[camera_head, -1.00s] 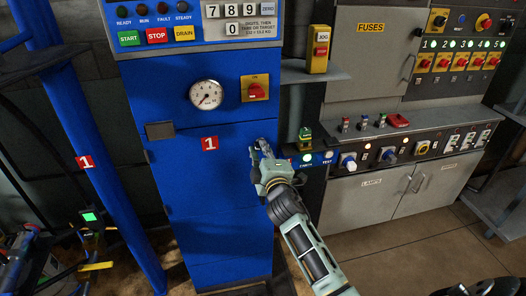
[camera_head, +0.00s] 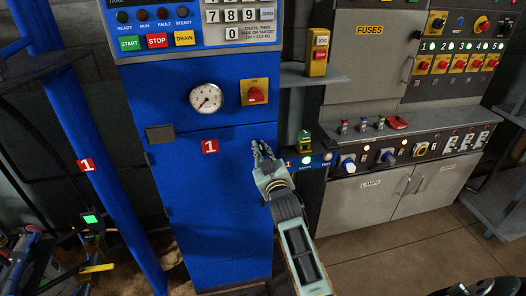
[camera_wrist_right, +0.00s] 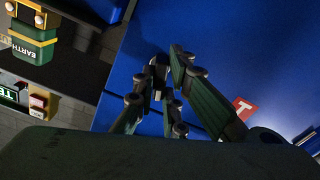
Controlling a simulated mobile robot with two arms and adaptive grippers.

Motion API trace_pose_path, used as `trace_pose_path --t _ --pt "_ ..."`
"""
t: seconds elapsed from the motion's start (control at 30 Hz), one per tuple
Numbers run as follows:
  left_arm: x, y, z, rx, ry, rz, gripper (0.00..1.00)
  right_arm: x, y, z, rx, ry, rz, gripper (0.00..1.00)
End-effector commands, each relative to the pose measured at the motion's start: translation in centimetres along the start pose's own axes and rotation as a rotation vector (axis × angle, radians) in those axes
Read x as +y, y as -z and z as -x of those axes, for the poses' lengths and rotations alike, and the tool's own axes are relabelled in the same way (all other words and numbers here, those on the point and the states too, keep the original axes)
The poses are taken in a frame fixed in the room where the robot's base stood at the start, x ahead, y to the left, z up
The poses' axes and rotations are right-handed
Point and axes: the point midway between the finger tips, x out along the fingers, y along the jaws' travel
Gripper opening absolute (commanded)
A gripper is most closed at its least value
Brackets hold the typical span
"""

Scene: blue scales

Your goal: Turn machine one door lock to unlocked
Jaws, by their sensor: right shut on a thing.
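The blue machine one has a door (camera_head: 215,200) with a red "1" label (camera_head: 210,146). The label shows partly in the wrist view (camera_wrist_right: 243,110). My right gripper (camera_head: 262,149) is at the door's upper right edge. In the wrist view its fingers (camera_wrist_right: 160,84) close in on a small part at the blue panel. That part is the door lock, mostly hidden behind the fingers, and I cannot read its position. The gripper is shut on it. My left gripper is not in view.
A gauge (camera_head: 206,98) and a red-yellow switch (camera_head: 254,92) sit above the door. A green earth unit (camera_head: 305,142) and a knob panel (camera_head: 380,158) stand close on the right. A blue post (camera_head: 85,160) stands left.

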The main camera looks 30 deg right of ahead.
Motion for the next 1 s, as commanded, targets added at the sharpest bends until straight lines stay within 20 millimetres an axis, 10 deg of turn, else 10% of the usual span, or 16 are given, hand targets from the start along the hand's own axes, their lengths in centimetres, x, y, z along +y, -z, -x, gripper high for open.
trace_pose_path --t 1.0 --pt "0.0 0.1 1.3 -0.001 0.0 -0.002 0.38 0.1 -0.1 0.0 -0.001 0.0 -0.379 0.0"
